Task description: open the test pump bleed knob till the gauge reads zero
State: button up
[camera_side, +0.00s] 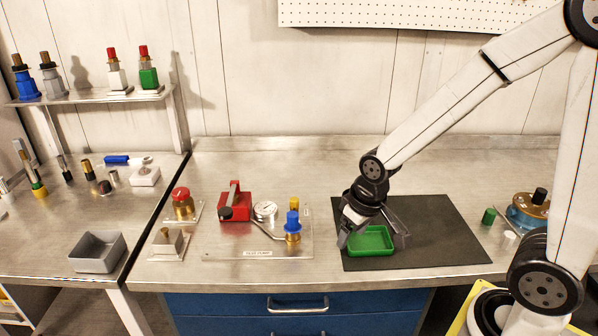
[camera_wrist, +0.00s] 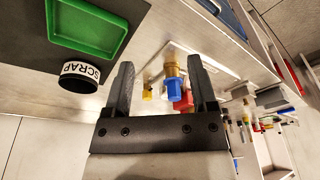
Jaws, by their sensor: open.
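The test pump sits on a pale base plate (camera_side: 222,250) left of the dark mat, with a label at its front edge. It has a red body (camera_side: 240,200) with a handle, a white round gauge (camera_side: 265,209), a blue-capped brass fitting (camera_side: 292,220) and a small yellow knob (camera_side: 294,203). I cannot tell which part is the bleed knob, and the dial is too small to read. My gripper (camera_side: 374,242) is open and empty over the green tray, right of the pump. In the wrist view, the blue cap (camera_wrist: 174,87) shows beyond the gap between the fingers (camera_wrist: 162,72).
The green tray (camera_side: 370,252) lies on the dark mat (camera_side: 440,230). A black cup marked SCRAP (camera_wrist: 80,77) shows in the wrist view. A red-topped brass fitting (camera_side: 182,203) and a small block fitting (camera_side: 168,243) stand left of the pump. A grey bin (camera_side: 97,251) is farther left.

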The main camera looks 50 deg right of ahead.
jog(key=w+d+r+m+g, duration=0.1)
jog(key=w+d+m, duration=0.25)
jog(key=w, duration=1.05)
jog(key=m+g, duration=0.1)
jog(key=m, duration=0.4)
send_over(294, 199)
jog(key=shift+f, duration=0.65)
jog(key=shift+f, duration=3.9)
jog(key=shift+c, duration=0.2)
grip_shut()
